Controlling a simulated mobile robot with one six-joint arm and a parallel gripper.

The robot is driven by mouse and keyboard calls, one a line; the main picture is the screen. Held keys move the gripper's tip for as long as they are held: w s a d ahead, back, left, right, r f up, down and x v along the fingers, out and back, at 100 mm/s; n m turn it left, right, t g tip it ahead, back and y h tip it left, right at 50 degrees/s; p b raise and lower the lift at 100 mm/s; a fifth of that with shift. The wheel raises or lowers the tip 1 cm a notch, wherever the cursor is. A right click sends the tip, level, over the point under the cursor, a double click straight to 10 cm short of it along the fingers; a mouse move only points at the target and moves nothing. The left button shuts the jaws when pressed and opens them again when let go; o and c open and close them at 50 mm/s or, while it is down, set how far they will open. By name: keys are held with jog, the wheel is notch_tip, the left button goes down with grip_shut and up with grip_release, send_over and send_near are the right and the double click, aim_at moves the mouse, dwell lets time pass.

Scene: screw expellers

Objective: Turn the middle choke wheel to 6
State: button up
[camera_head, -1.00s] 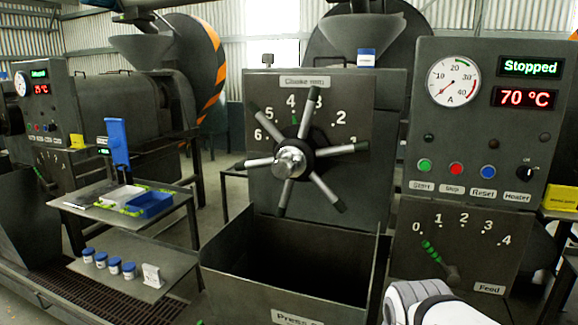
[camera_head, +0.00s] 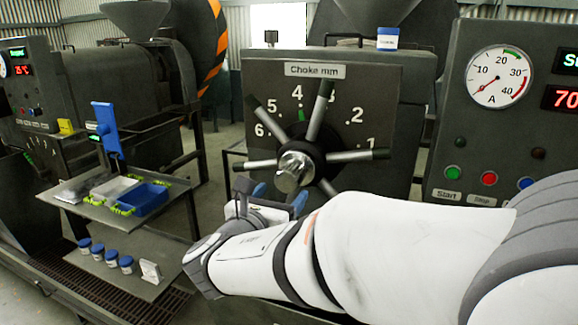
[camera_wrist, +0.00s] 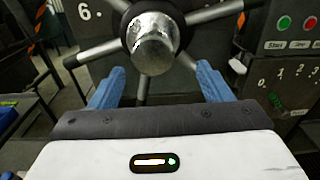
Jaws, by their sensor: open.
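The choke wheel (camera_head: 297,165) has a silver hub and several black-tipped spokes. It is mounted on a dark panel marked "Choke mm" (camera_head: 314,71), with numbers from 1 to 6 around it. A green mark shows on the dial just below the 4. My gripper (camera_head: 272,196) is in front of the wheel's lower left part. In the wrist view its two blue fingers (camera_wrist: 158,88) are apart, below and to either side of the hub (camera_wrist: 152,42). A lower spoke (camera_wrist: 142,88) shows between the fingers, and whether they touch it I cannot tell.
At right is a control panel with a gauge (camera_head: 499,77) and coloured buttons. At left a small table (camera_head: 84,208) holds a blue tray (camera_head: 143,197), with several blue-lidded jars (camera_head: 98,250) on a lower shelf. My arm covers the lower middle and right.

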aim_at(285, 181)
jog(key=shift+w+a+r, duration=0.2)
jog(key=shift+w+a, duration=0.1)
jog(key=shift+a, duration=0.05)
jog(key=p+x, duration=0.1)
jog(key=x, duration=0.6)
jog(key=shift+w, duration=0.2)
jog(key=shift+c, duration=0.5)
jog(key=c, duration=1.3)
jog(key=shift+n+p, duration=0.3)
